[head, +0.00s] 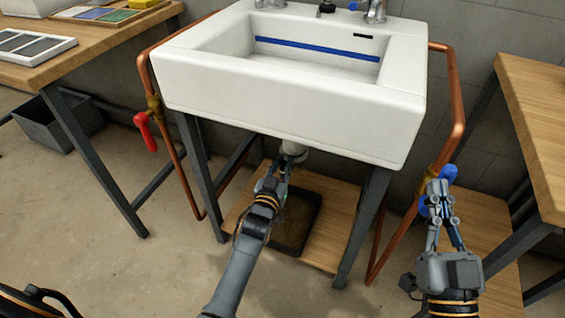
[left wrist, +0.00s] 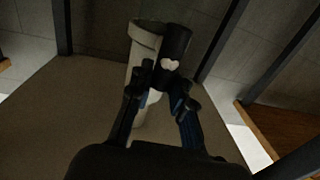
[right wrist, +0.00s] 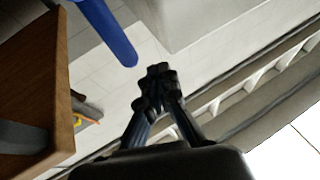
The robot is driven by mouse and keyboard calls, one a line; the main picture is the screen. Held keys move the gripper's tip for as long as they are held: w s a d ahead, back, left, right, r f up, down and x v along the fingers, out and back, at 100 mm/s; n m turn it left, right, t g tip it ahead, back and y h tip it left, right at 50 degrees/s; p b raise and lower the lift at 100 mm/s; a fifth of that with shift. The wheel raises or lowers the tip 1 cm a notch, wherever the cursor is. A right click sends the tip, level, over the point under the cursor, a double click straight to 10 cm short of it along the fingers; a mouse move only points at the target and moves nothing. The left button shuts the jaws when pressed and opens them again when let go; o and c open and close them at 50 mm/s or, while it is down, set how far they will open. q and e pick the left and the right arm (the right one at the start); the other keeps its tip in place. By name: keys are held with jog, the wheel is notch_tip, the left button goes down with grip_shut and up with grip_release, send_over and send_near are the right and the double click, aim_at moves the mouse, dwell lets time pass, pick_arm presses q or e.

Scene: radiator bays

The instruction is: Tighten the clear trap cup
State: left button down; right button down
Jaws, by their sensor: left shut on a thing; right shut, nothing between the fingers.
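The white sink (head: 290,110) has a pale drain pipe (head: 293,150) beneath it. My left gripper (head: 272,178) is under the basin, shut on the trap cup. In the left wrist view, a dark, glossy cylinder (left wrist: 174,45), apparently the trap cup, stands between and beyond the fingers (left wrist: 160,92), beside a pale pipe (left wrist: 146,38). The exact contact and the cup's thread are too dark to see. My right gripper (head: 437,195) is shut and empty by the blue valve handle (head: 448,173). In the right wrist view that handle (right wrist: 112,30) is beside the fingertips (right wrist: 160,76).
A dark tray (head: 297,225) lies on the low wooden shelf (head: 325,250) under the sink. Copper pipes run down both sides, with a red valve handle (head: 143,125) at left. Sink legs stand either side of my left arm. Wooden benches flank the bay.

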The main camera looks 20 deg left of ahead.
pick_arm(q)
jog(key=shift+d+f, duration=0.1)
jog(key=c, duration=1.2)
grip_release()
jog(key=s, duration=1.2)
